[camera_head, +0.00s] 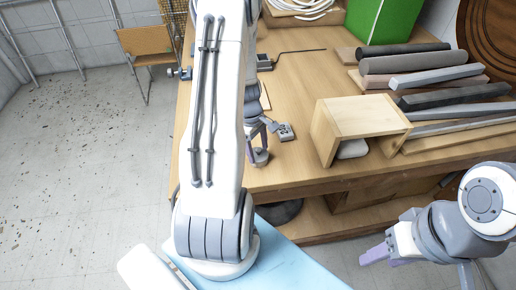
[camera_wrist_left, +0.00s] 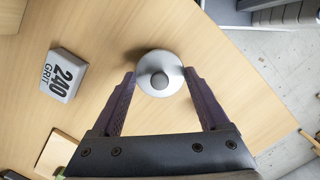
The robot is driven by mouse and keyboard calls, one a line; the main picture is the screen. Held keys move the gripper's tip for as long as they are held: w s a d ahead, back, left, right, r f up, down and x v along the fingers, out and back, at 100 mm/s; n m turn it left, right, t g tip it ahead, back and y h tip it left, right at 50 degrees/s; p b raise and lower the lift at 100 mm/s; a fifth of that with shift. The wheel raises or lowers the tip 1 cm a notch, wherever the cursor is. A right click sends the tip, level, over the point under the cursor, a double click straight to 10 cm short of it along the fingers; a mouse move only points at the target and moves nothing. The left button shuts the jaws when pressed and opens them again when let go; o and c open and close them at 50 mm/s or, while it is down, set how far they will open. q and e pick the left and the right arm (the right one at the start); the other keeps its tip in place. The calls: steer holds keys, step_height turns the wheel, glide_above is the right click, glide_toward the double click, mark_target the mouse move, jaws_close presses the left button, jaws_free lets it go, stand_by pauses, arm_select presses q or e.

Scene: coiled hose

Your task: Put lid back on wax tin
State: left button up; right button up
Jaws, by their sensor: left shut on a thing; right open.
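In the left wrist view, a round silvery lid (camera_wrist_left: 158,60) with a grey knob at its centre lies between the two fingertips of my left gripper (camera_wrist_left: 162,80). The left gripper is shut on it, with a finger at either side. In the head view this gripper (camera_head: 259,155) is low at the front edge of the table, partly hidden by my arm. Whether the tin is beneath the lid is hidden. My right gripper (camera_head: 375,256) is open and empty at the lower right, off the table's front.
A grey block marked 240 GRIT (camera_wrist_left: 62,75) lies left of the lid on the wooden table (camera_head: 300,85). A wooden box (camera_head: 338,130) open at the front stands to the right. Several bars (camera_head: 420,62) lie behind it, near a green box (camera_head: 383,20).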

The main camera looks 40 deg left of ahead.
stand_by(0.4)
arm_select(q)
steer(key=o, duration=1.2)
steer(key=shift+r+p, duration=3.4)
steer(key=shift+r, duration=0.15)
jaws_close()
steer(key=shift+f, duration=0.25)
